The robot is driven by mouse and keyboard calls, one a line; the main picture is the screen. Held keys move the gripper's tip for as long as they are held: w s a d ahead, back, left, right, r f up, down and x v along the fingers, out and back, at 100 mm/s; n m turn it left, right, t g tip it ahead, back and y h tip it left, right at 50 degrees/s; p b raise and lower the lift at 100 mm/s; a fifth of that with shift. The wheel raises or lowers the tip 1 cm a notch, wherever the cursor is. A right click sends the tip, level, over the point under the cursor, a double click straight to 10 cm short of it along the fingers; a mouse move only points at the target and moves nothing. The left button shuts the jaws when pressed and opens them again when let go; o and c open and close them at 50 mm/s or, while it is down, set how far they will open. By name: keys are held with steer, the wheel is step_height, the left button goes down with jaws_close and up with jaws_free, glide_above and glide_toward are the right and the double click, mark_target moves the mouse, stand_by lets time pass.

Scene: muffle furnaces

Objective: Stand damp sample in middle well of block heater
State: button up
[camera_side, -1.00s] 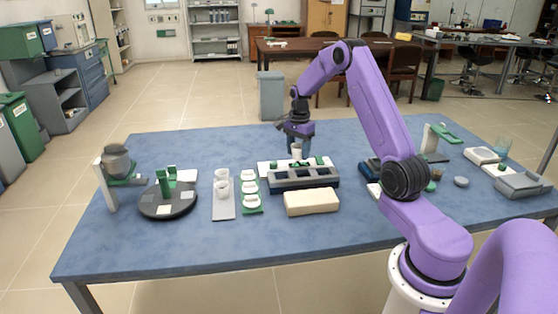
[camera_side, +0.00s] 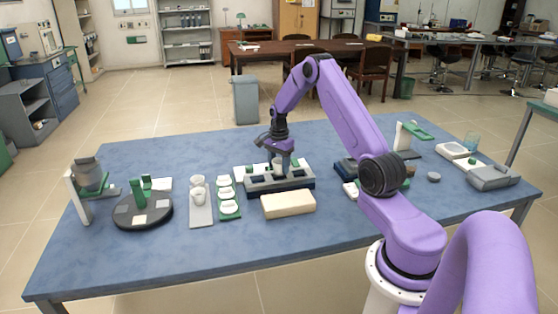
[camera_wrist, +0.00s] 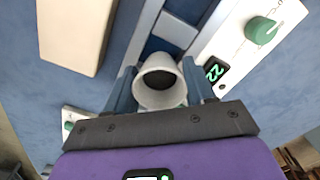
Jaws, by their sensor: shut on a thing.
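The damp sample is a white cup (camera_wrist: 160,82) with dark contents, held upright or nearly so; it also shows in the side view (camera_side: 277,166). My gripper (camera_side: 278,161) is shut on it, with a blue finger on either side in the wrist view (camera_wrist: 161,88). The block heater (camera_side: 301,183) is a grey block with a row of square wells on a dark base; part of it shows in the wrist view (camera_wrist: 146,20). The cup is over the block's middle region. I cannot tell whether its base is inside a well, as the cup hides what is below.
A cream box (camera_side: 288,204) lies in front of the heater. The heater's white panel has a green knob (camera_wrist: 262,30) and a display (camera_wrist: 214,70). A dark round stand (camera_side: 143,212) and a grey tray with white cups (camera_side: 201,213) are left. Table at front left is clear.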

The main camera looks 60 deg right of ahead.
steer(key=shift+f, duration=1.1)
stand_by(0.3)
steer(key=o, duration=1.1)
steer(key=o, duration=0.3)
steer(key=shift+r, duration=4.05)
